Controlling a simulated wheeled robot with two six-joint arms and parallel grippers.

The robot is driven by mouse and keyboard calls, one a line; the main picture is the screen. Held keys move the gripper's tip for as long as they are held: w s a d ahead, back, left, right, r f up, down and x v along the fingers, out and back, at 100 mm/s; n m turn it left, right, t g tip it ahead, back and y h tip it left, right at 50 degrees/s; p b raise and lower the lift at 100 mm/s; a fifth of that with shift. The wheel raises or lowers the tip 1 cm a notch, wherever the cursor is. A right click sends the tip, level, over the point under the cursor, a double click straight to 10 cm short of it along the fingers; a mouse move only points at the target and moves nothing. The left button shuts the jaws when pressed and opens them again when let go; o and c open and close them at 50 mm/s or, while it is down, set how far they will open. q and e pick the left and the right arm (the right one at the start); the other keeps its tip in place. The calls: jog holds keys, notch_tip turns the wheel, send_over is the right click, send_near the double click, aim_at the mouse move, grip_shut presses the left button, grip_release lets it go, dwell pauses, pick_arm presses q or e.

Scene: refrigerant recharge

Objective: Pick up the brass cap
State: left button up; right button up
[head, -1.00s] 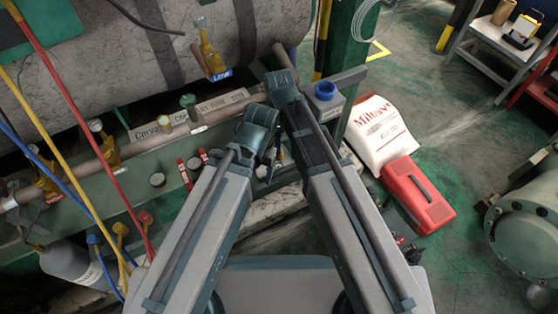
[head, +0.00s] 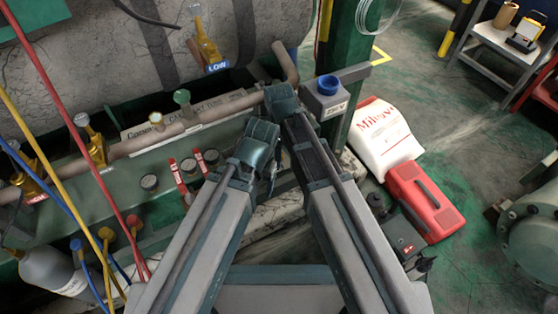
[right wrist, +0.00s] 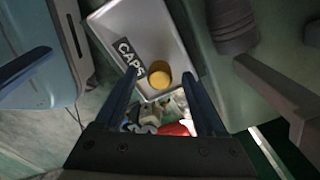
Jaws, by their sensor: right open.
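The brass cap (right wrist: 159,78) is a small round yellow piece in the lower right part of a grey tray (right wrist: 155,17) with a "CAPS" label, in the right wrist view. My right gripper (right wrist: 158,74) is open, with one finger on each side of the cap in the picture. I cannot tell whether the fingers are at the cap's height. In the head view the cap is not visible, and my right gripper is hidden behind its arm. My left gripper (head: 270,180) shows only as a dark shape beside its wrist, so its jaws cannot be read.
A grey box with a blue ring (head: 327,84), a white sack (head: 385,138) and a red case (head: 425,203) are right of my arms. Hoses and gauges (head: 149,182) line the green frame at left. Small red and white items (right wrist: 172,128) show below the tray.

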grip_shut()
dwell(0.3)
jog(key=shift+r, duration=0.1)
